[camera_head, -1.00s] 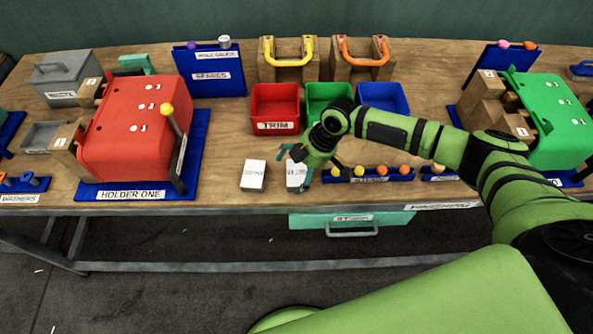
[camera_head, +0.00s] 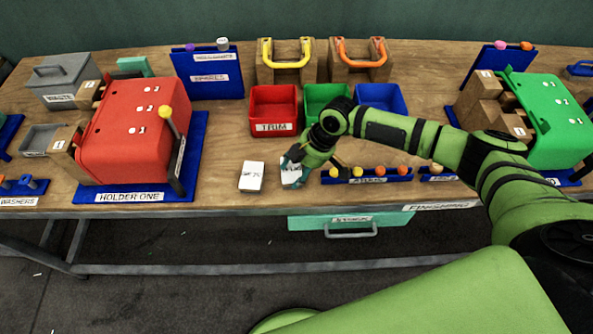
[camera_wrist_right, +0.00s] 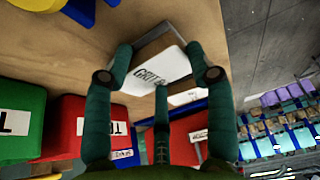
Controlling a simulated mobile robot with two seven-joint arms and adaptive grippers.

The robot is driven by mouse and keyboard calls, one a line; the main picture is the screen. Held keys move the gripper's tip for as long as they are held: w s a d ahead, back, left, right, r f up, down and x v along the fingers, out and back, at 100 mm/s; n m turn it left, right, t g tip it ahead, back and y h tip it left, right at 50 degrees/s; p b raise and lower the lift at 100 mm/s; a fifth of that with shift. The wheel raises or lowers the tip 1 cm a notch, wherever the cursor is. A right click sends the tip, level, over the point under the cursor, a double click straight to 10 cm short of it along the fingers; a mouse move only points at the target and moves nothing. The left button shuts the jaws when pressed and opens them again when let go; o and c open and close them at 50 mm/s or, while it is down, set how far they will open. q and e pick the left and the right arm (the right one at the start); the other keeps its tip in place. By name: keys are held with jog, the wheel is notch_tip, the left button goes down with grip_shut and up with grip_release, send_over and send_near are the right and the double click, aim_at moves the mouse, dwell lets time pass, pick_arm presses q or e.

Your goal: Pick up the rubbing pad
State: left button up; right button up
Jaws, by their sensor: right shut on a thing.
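Two white-topped pads lie side by side near the table's front edge. The left pad (camera_head: 252,176) stands free. My right gripper (camera_head: 293,162) is over the right pad (camera_head: 294,174), with its fingers on both sides of it. In the right wrist view, the right gripper (camera_wrist_right: 158,75) is shut on this pad (camera_wrist_right: 150,68), whose top reads "GRIT" and a further mark I cannot read surely. The other pad (camera_wrist_right: 186,96) shows just beyond it. The held pad looks to be at table height; any gap under it is not visible. My left gripper is not in view.
Red (camera_head: 274,107), green (camera_head: 321,100) and blue (camera_head: 383,98) bins stand behind the pads. A blue rack (camera_head: 366,176) with several coloured knobs is close on the right. A red press (camera_head: 130,130) stands left and a green press (camera_head: 556,125) right.

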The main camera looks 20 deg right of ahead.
aim_at(290, 173)
jog(key=shift+s, duration=0.2)
jog(key=shift+c, duration=1.2)
notch_tip(290, 173, up, 3)
jog(key=shift+w+r+b, duration=0.1)
jog(key=shift+w+b, duration=0.05)
jog(key=shift+b, duration=0.75)
grip_shut()
jog(key=s+d+r+b, duration=0.2)
jog(key=s+d+r, duration=0.5)
jog(key=s+d, duration=0.1)
jog(key=shift+s+r, duration=0.15)
jog(key=shift+s, duration=0.1)
jog(key=o, duration=1.6)
grip_release()
